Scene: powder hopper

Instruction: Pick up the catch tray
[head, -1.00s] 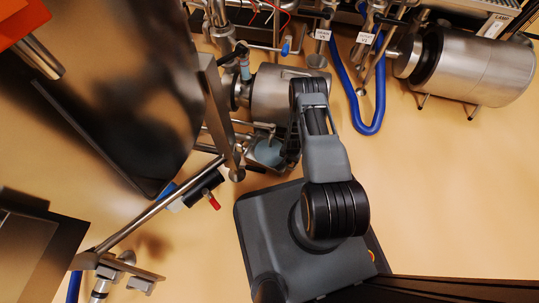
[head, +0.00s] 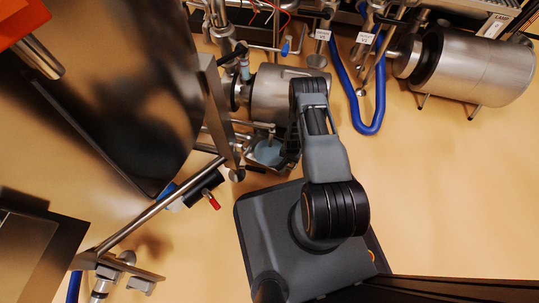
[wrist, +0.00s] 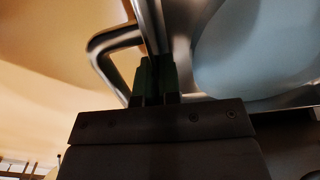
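The catch tray (head: 251,164) is a metal tray with pale blue powder in it, below the steel cylinder in the head view. In the wrist view its pale blue content (wrist: 255,45) fills the upper right, and a bent metal handle (wrist: 103,48) shows at the left. My gripper (wrist: 156,66) has its two dark fingers close together at a metal bar by the tray's edge. It looks shut on the tray's handle, though the contact is dark and partly hidden. In the head view my arm hides most of the gripper.
A large dark hopper (head: 110,80) stands at the left of the tray, with a slanted metal bar (head: 155,207) below it. The steel cylinder (head: 276,95) is close above the tray. A blue hose (head: 372,128) hangs at upper right. Floor at right is clear.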

